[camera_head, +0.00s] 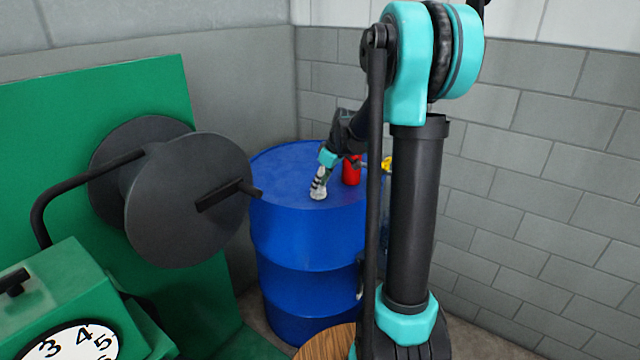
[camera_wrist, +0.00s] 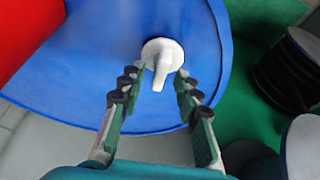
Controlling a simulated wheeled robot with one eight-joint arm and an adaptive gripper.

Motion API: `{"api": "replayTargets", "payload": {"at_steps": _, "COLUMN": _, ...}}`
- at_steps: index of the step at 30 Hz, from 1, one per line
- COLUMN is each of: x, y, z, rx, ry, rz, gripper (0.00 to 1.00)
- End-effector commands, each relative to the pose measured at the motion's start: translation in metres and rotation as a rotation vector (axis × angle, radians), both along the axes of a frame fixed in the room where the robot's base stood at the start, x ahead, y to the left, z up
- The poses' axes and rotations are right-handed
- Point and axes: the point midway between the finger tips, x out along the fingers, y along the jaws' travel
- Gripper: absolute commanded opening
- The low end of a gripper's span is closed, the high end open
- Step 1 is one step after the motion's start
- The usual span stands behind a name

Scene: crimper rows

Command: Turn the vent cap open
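The vent cap (camera_wrist: 159,62) is white with a round base and a raised lever, on top of the blue drum (camera_head: 285,180). In the wrist view its lever points down toward my gripper (camera_wrist: 155,88), whose two fingers are apart on either side of the lever. No contact between fingers and cap is visible. In the head view my gripper (camera_head: 319,184) is low over the drum top at the cap, and the white cap (camera_head: 318,193) shows just under the fingertips. The drum also fills much of the wrist view (camera_wrist: 110,60).
A red cylinder (camera_head: 351,170) stands on the drum behind my gripper, with a yellow item (camera_head: 387,164) near it. A dark reel (camera_head: 185,200) and a green machine with a dial (camera_head: 75,345) are at left. Grey block walls (camera_head: 540,150) close the back and right.

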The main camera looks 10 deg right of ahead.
Motion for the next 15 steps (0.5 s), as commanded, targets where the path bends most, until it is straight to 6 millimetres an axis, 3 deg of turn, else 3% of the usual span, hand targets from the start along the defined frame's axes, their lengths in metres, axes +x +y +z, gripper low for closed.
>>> {"api": "replayTargets", "payload": {"at_steps": 5, "x": -0.004, "y": -0.005, "z": 0.014, "rx": 0.001, "ry": 0.001, "rz": -0.002, "gripper": 0.33}}
{"api": "replayTargets", "payload": {"at_steps": 15, "x": -0.022, "y": -0.023, "z": 0.076, "rx": 0.0, "ry": 0.001, "rz": -0.002, "gripper": 0.33}}
